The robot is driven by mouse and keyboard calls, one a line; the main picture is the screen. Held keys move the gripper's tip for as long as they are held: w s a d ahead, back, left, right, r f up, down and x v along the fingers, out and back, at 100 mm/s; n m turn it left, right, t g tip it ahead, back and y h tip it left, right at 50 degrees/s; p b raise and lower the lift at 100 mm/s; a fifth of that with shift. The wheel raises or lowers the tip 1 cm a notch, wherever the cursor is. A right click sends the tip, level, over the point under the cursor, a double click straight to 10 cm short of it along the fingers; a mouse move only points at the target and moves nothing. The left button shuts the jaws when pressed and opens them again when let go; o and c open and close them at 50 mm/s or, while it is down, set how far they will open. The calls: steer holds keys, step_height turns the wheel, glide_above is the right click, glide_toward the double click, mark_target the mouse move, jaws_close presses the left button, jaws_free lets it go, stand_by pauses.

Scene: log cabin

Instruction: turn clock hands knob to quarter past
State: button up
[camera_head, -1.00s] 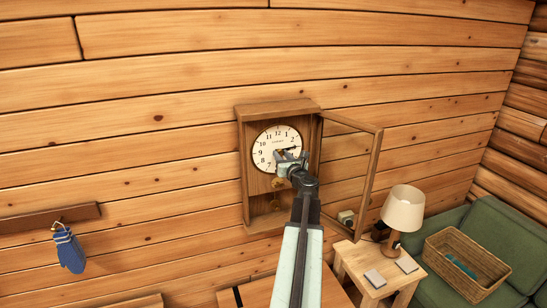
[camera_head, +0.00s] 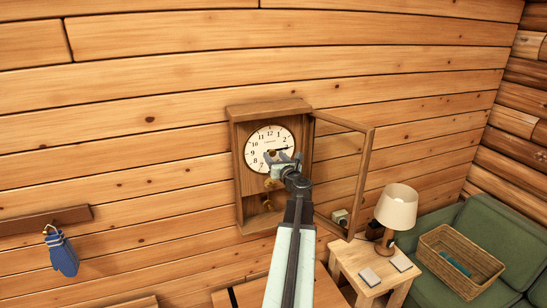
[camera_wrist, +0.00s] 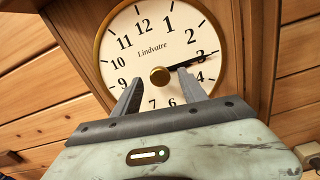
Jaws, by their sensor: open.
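The wall clock (camera_head: 239,180) has a wooden case and a cream dial (camera_wrist: 124,50) with black numerals. A round brass knob (camera_wrist: 160,76) sits at the dial's centre. A dark hand (camera_wrist: 190,64) reaches from the knob to the 3; I cannot make out a second hand apart from it. My gripper (camera_head: 284,158) is open in front of the dial's lower right. In the wrist view its fingers (camera_wrist: 160,78) appear on either side of the knob, with no visible contact; depth is unclear. The fingers cover parts of the lower dial.
The clock's glazed door (camera_head: 365,180) stands open to the right, close to my arm. Below right are a side table (camera_head: 345,262) with a lamp (camera_head: 397,207) and a green sofa with a basket (camera_head: 470,240). A blue mitten (camera_head: 63,254) hangs at left.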

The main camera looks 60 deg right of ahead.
steer(key=v, duration=0.6)
steer(key=shift+s+a, duration=0.2)
steer(key=shift+s, duration=0.05)
